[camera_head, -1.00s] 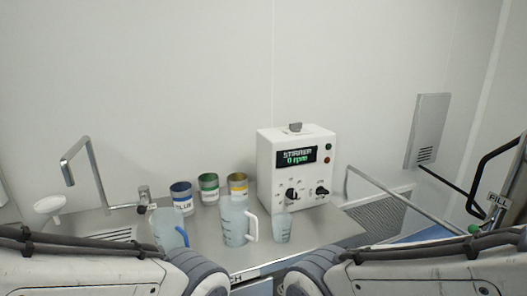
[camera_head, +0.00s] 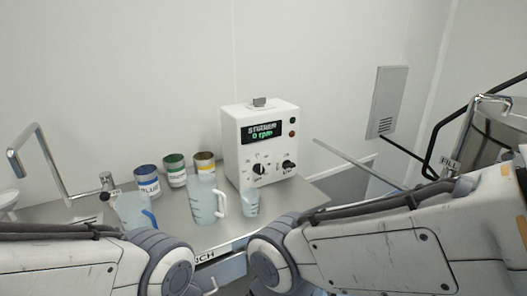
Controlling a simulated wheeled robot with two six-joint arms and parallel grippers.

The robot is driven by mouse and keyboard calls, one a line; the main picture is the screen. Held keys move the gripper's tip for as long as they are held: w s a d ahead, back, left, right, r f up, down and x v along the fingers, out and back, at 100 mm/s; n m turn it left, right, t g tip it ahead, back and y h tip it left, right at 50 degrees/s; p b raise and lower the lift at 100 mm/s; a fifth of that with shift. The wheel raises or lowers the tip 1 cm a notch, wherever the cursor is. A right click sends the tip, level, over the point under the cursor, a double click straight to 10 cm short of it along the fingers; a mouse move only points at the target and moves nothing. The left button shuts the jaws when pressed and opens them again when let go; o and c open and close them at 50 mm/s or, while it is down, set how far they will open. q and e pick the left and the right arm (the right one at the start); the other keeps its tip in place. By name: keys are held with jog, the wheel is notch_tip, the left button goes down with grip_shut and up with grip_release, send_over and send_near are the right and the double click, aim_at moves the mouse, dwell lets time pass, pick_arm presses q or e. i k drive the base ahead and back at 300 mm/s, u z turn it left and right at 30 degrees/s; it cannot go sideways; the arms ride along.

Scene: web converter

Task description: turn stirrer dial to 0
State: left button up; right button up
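The stirrer control box (camera_head: 262,145) is white and stands upright at the back of the bench. Its dark display reads "STIRRER" and "0 rpm" in green. Two black dials sit on its front: a left dial (camera_head: 259,169) and a right dial (camera_head: 288,165). The tiny scale marks around them are too small to read. Both of my arms come in along the bottom of the view, but neither gripper shows.
A clear jug (camera_head: 205,199) and a small beaker (camera_head: 250,202) stand in front of the box. A jug with a blue handle (camera_head: 133,211) and blue (camera_head: 147,182), green (camera_head: 175,170) and yellow (camera_head: 205,164) cans are at left. A metal vessel (camera_head: 497,135) is at right.

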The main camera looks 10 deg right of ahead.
aim_at(258, 169)
jog(key=u, duration=2.55)
jog(key=k, duration=0.85)
jog(key=z, duration=1.45)
jog(key=i, duration=0.5)
